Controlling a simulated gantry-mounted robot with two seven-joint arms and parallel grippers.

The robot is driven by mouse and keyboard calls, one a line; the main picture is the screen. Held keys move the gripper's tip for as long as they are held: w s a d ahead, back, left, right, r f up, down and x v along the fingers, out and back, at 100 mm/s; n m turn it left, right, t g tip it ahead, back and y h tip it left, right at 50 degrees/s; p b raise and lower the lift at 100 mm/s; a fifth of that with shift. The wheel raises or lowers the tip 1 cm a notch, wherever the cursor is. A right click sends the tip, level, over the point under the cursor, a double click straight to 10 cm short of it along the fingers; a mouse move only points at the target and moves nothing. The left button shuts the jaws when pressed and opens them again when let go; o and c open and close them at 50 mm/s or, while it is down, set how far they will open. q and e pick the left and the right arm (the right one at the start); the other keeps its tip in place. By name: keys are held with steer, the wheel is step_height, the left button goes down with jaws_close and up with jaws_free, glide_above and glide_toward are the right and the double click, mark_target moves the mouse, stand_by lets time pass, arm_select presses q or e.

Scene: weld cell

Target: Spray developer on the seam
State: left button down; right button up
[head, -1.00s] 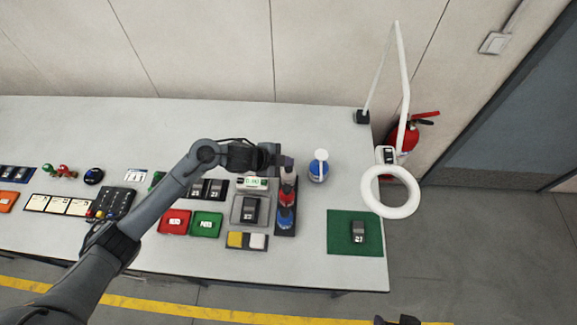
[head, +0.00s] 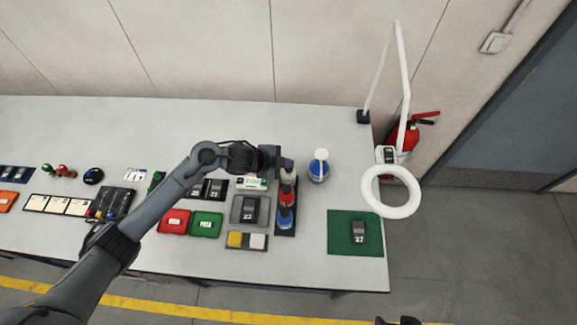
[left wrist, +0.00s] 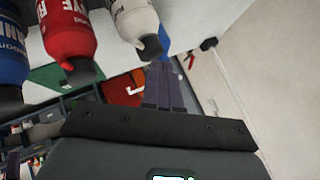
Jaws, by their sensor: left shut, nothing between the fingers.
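My left gripper (head: 287,163) is shut and empty at the back end of the dark can rack (head: 294,228). Its closed fingers also show in the left wrist view (left wrist: 163,84), close beside the black nozzle of a white spray can (left wrist: 134,20); I cannot tell if they touch. The white can (head: 287,176) stands at the back of the rack, with a red can (head: 286,195) and a blue can (head: 285,215) in front. A dark welded piece marked 23 (head: 250,208) lies in a grey tray (head: 235,220). Its seam is too small to make out. Dark parts at the bottom edge may be my right gripper.
A blue bottle with a white top (head: 318,172) stands right of the rack. A green mat (head: 340,230) holds a piece marked 27 (head: 359,231). A white ring lamp (head: 367,193) overhangs the table's right edge. Red (head: 173,222) and green (head: 206,224) trays lie left.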

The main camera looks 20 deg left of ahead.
mark_target(286, 169)
arm_select(q)
steer(key=shift+f, duration=0.35)
steer(key=shift+r, duration=0.15)
stand_by(0.4)
steer(key=shift+r+p, duration=0.75)
steer(key=shift+p, duration=0.05)
steer(key=shift+r, duration=0.15)
step_height(286, 169, up, 5)
steer(key=p, duration=0.5)
stand_by(1.8)
stand_by(0.7)
